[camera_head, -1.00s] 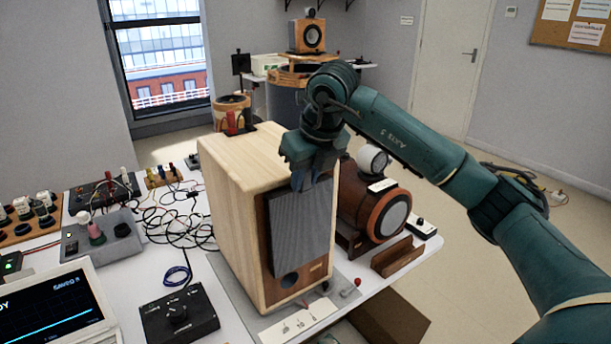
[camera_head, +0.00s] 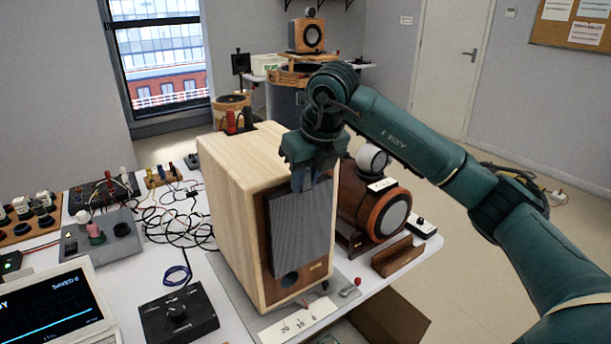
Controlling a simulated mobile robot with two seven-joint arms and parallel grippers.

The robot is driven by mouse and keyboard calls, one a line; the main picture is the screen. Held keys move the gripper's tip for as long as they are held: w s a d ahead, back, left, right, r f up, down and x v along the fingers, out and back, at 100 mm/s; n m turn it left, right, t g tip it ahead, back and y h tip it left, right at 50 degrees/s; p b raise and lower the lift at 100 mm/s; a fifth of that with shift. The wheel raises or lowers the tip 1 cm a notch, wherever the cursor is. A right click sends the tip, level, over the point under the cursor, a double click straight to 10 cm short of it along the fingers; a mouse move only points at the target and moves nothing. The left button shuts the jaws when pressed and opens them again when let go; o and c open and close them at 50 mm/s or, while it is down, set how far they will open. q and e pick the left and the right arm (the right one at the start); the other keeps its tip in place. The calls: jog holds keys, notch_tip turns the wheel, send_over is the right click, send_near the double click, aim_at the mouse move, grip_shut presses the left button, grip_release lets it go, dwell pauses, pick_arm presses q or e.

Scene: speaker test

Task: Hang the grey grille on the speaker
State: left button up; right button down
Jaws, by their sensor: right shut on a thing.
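The speaker (camera_head: 236,195) is a tall pale wooden box standing upright on the table, its darker brown front facing right and toward me. The grey grille (camera_head: 302,228) is a ribbed upright panel in front of the upper part of that face. A dark round hole shows below it. My right gripper (camera_head: 309,180) is at the grille's top edge, fingers pointing down, shut on it. I cannot tell whether the grille touches the speaker's front or hangs just before it. My left gripper is not in view.
A brown drum-shaped device (camera_head: 385,212) stands close to the right of the speaker, with a small wooden block (camera_head: 392,256) before it. A black knob box (camera_head: 178,314), tangled cables (camera_head: 170,215) and a screen (camera_head: 62,308) fill the table's left side. A numbered white card (camera_head: 297,319) lies in front.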

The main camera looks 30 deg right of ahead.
jog(key=shift+f+b, duration=0.35)
jog(key=shift+f, duration=0.1)
dwell(0.5)
jog(key=c, duration=1.2)
grip_release()
